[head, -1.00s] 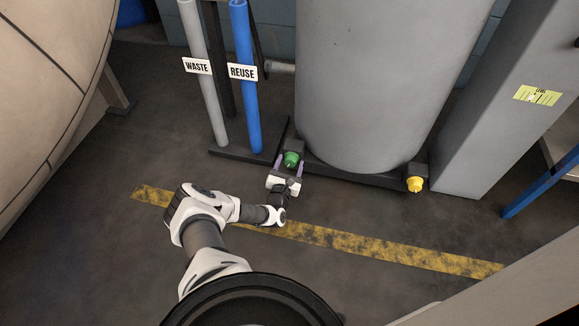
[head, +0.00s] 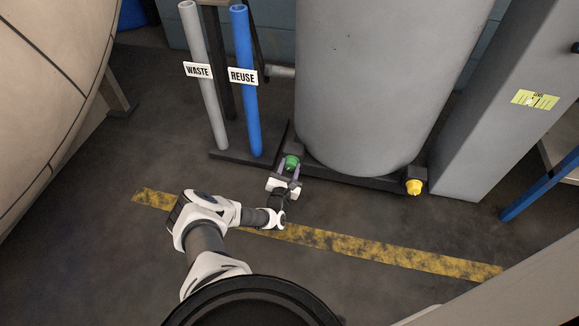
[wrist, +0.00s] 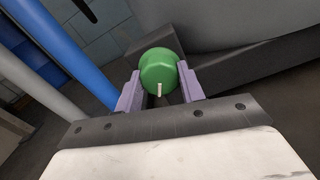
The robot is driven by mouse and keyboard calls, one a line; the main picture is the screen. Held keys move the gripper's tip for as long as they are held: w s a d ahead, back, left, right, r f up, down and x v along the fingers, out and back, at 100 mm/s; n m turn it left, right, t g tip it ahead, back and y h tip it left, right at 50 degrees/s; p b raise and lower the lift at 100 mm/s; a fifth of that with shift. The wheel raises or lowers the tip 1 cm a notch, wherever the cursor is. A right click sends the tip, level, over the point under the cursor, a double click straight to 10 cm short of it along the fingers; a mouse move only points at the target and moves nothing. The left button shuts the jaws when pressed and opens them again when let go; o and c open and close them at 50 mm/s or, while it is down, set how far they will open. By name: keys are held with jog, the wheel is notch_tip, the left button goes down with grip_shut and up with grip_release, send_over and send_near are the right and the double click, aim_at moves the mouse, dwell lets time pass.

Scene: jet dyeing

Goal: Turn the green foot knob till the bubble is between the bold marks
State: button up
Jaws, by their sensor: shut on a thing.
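The green foot knob (head: 291,163) sits at the left front corner of the dark base under the grey tank. In the wrist view the green knob (wrist: 159,70) fills the space between the two purple fingers and shows a white pointer line low on its face. My gripper (head: 288,170) is shut on this knob, a finger on each side; it also shows in the wrist view (wrist: 160,88). A yellow-green level label (head: 536,99) is on the grey column at the right; its bubble and bold marks are too small to read.
A yellow foot knob (head: 414,187) is at the right front corner of the base. The grey WASTE pipe (head: 204,100) and blue REUSE pipe (head: 246,110) stand left of the tank (head: 370,80). A yellow floor stripe (head: 370,248) crosses clear floor in front.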

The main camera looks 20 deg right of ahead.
jog(key=m+p, duration=0.4)
jog(key=shift+r+m, duration=0.15)
jog(key=shift+m, duration=0.25)
jog(key=shift+m+p, duration=1.25)
jog(key=shift+m, duration=0.75)
jog(key=o, duration=1)
jog(key=shift+c, duration=0.2)
jog(key=p+v, duration=0.6)
jog(key=v, duration=0.8)
